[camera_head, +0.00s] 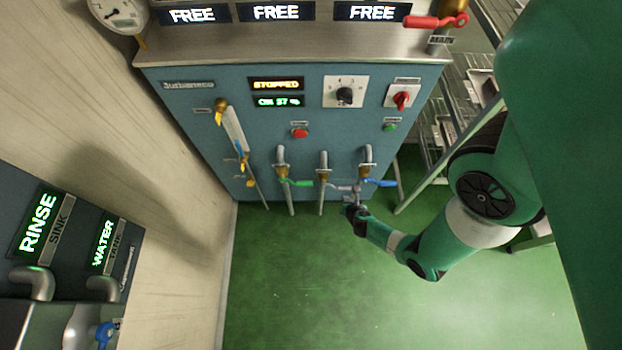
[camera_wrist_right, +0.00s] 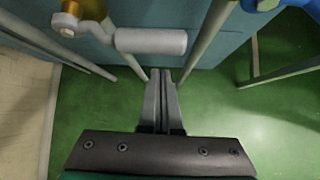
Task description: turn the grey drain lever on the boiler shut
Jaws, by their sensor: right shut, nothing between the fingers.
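The boiler (camera_head: 225,130) is a blue cabinet with three pipes and valves low on its front. The grey drain lever (camera_head: 342,188) sits on the middle brass valve (camera_head: 323,174) and points sideways to the right. In the right wrist view, the lever's grey handle (camera_wrist_right: 150,41) lies roughly level, reaching right from its pivot beside the brass valve (camera_wrist_right: 90,9). My right gripper (camera_head: 354,199) is close to the lever's free end. Its fingertips (camera_wrist_right: 160,74) are together, empty, and appear just below the handle in the wrist view; contact is unclear. My left gripper is out of view.
A green lever (camera_head: 298,183) is on the left valve and a blue lever (camera_head: 380,183) on the right valve, close beside my gripper. A rack (camera_head: 455,85) stands at the right, a sink unit (camera_head: 60,265) at the left. The green floor in front is clear.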

